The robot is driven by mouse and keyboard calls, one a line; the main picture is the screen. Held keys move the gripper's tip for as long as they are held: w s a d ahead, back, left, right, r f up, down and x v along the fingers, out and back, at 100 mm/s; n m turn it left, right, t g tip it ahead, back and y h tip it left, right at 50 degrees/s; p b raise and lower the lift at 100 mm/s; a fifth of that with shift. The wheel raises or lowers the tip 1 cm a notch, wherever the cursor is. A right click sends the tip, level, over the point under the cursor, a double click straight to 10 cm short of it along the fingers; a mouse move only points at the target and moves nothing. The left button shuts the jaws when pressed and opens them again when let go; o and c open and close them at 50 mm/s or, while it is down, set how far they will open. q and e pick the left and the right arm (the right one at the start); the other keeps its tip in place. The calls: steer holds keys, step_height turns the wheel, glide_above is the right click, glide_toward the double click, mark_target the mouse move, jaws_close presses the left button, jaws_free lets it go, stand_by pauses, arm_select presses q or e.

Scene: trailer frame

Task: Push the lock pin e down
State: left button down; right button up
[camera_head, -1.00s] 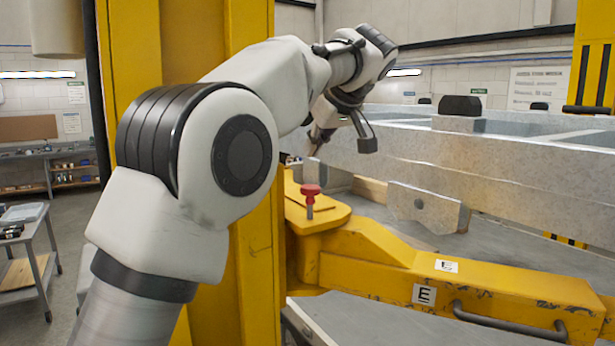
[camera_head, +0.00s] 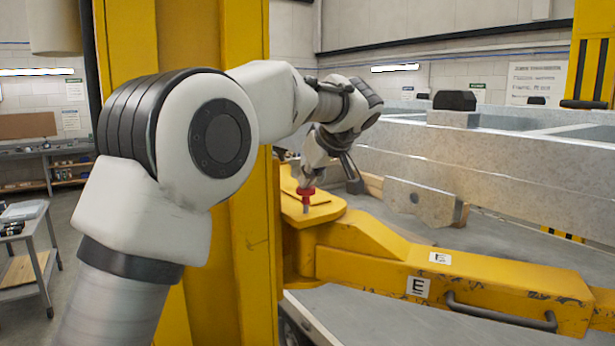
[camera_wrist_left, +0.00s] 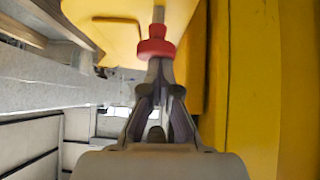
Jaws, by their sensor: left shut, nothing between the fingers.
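The lock pin e has a red knob (camera_head: 306,192) on a short grey shaft and stands upright in the yellow arm marked E. My left gripper (camera_head: 307,183) is shut and empty, pointing down with its tips at the top of the knob; they appear to touch it. In the left wrist view the shut fingertips (camera_wrist_left: 161,62) meet the red knob (camera_wrist_left: 156,44), with a bit of shaft beyond it. The fingertips hide part of the knob's top. My right gripper is not in view.
The yellow arm (camera_head: 345,262) with its E labels and dark handle (camera_head: 500,314) extends right. A tall yellow post (camera_head: 238,200) stands close beside my left arm. A grey beam (camera_head: 470,170) and a notched plate (camera_head: 418,199) lie behind and right of the pin.

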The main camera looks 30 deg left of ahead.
arm_select(q)
step_height(320, 180, down, 2)
steer(key=shift+f+b, duration=0.15)
steer(key=shift+b, duration=0.3)
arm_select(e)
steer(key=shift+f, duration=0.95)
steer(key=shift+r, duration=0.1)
arm_select(q)
steer(key=shift+r+p, duration=0.55)
steer(key=r+p, duration=0.2)
steer(key=r, duration=0.1)
steer(key=shift+a+r+p, duration=0.2)
steer(key=shift+r+p, duration=0.1)
steer(key=shift+p, duration=0.1)
steer(key=b+v, duration=0.2)
steer(key=v, duration=0.8)
steer(key=shift+b, duration=0.4)
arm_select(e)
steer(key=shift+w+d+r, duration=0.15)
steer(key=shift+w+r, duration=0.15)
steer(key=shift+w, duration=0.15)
arm_select(q)
steer(key=shift+d, duration=0.15)
